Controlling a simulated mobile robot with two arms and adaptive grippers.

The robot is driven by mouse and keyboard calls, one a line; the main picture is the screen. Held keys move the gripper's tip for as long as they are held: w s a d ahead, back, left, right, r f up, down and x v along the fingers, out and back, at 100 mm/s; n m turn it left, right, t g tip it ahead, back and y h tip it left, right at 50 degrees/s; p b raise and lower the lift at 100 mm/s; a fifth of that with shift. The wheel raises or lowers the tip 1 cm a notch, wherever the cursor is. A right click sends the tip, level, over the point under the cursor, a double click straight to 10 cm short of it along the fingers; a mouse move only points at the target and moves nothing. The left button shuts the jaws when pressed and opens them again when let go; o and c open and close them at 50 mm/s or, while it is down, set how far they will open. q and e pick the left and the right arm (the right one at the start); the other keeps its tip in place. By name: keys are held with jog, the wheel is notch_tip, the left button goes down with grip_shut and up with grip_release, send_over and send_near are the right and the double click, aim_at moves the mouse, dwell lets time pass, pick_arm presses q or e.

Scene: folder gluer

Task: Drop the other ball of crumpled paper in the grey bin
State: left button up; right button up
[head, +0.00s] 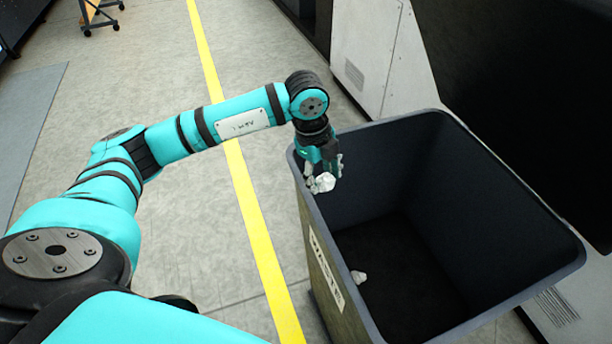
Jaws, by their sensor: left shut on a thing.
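My left gripper (322,180) is shut on a white ball of crumpled paper (325,182). It points down at the far left corner of the grey bin (502,165), beside the left rim. The ball shows against the bin's inside; its exact height relative to the rim is hard to tell. Another white crumpled paper ball (358,277) shows inside the bin, close to the left wall, partly hidden by the rim. My right gripper is not in view.
The bin is large and open at the top, with a label on its left side. A light machine panel (372,55) and a dark machine stand behind and right of it. A yellow floor line (243,190) runs left of the bin. The floor there is clear.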

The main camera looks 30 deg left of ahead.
pick_arm(q)
jog(key=w+d+f+b, duration=0.1)
jog(key=w+d+b, duration=0.1)
jog(key=w+d, duration=0.4)
jog(key=shift+w+f, duration=0.4)
jog(key=shift+w, duration=0.45)
jog(key=o, duration=1)
jog(key=shift+c, duration=0.2)
jog(key=r, duration=0.4)
jog(key=s+a+r, duration=0.1)
jog(key=r, duration=0.6)
jog(key=shift+s+a+r, duration=0.2)
jog(key=shift+a+r, duration=0.05)
jog(key=shift+r, duration=0.15)
jog(key=shift+f, duration=0.1)
